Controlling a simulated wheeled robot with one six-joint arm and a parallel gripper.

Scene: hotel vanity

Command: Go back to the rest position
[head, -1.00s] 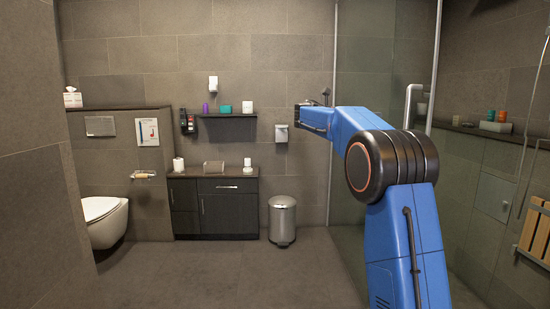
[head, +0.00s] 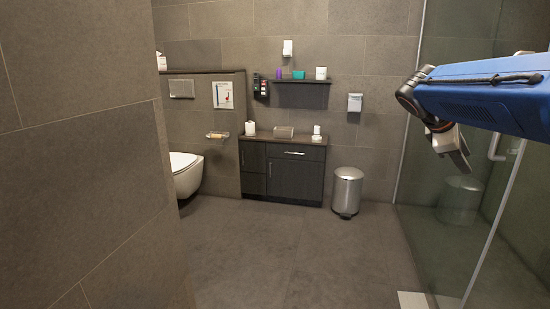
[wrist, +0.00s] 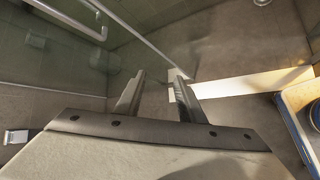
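My gripper (head: 458,146) is at the right of the head view, at the end of my blue arm, in front of the glass shower panel. In the wrist view my gripper (wrist: 158,82) shows two fingers spread apart with a gap between them. Nothing is held between the fingers. Below the gap are the floor and a pale strip.
A dark vanity cabinet (head: 290,171) stands against the back wall, with a steel bin (head: 347,191) to its right. A toilet (head: 185,174) is at the left behind a near wall (head: 80,150). The glass panel (head: 450,60) is close to my arm. The middle floor (head: 245,245) is clear.

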